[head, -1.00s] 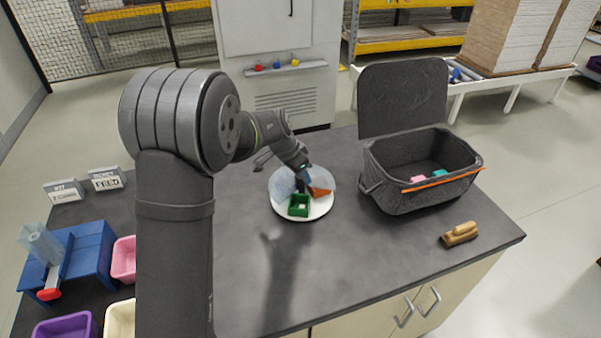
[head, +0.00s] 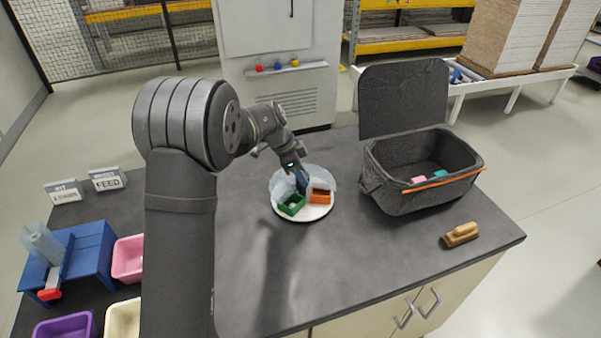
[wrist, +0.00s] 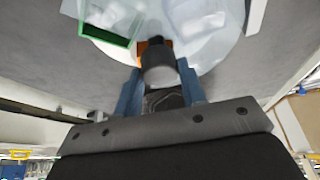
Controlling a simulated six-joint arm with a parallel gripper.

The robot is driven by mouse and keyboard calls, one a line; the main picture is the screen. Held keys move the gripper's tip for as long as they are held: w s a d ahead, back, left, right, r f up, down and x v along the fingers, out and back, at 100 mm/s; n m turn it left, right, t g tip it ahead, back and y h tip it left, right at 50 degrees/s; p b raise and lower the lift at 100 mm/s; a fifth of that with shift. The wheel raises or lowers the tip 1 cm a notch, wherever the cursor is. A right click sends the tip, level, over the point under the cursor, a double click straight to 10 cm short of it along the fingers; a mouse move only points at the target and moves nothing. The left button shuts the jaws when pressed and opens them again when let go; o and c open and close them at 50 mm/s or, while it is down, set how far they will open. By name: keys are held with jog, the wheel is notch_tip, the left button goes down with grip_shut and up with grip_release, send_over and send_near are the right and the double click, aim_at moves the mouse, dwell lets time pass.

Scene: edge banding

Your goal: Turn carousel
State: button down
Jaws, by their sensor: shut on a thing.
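The carousel (head: 304,215) is a round white turntable on the dark worktop. It carries a green open box (head: 291,205) at the front left, an orange open box (head: 320,196) at the front right, and translucent pale pieces around the back. My gripper (head: 302,181) reaches down over the carousel from behind its middle. In the wrist view, the blue fingers of my gripper (wrist: 160,85) are shut on a dark grey cylindrical knob (wrist: 158,66). The green box (wrist: 108,35) and part of the orange box (wrist: 146,46) also show there. The fingertip contact is partly hidden.
A dark open bin (head: 420,190) with an orange strip stands right of the carousel, holding pink and teal items. A wooden-handled tool (head: 460,234) lies at the front right. A blue stand (head: 78,255) and coloured trays are at left. The front middle worktop is clear.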

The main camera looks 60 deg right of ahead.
jog(key=shift+d+m+g+y, duration=0.15)
jog(key=shift+m+y, duration=0.35)
jog(key=shift+m, duration=0.85)
jog(key=shift+m+g+y, duration=0.15)
jog(key=shift+m+y, duration=0.35)
jog(key=shift+m, duration=0.85)
jog(key=shift+d+m+y, duration=0.1)
jog(key=shift+m+y, duration=0.9)
jog(key=shift+m, duration=1.6)
jog(key=shift+d+m+t+y, duration=0.1)
jog(key=shift+m+t+y, duration=0.3)
jog(key=shift+m, duration=0.9)
jog(key=shift+d+m+t+y, duration=0.15)
jog(key=shift+m+y, duration=0.35)
jog(key=shift+m, duration=0.8)
jog(key=shift+s+m+t+y, duration=0.1)
jog(key=shift+m+t+y, duration=0.5)
jog(key=shift+m, duration=1.4)
jog(key=shift+m+t, duration=0.25)
jog(key=shift+m, duration=0.35)
jog(key=c, duration=0.9)
grip_release()
jog(key=s+v, duration=0.1)
jog(key=v, duration=0.6)
jog(key=shift+w+r, duration=0.25)
jog(key=shift+w, duration=0.2)
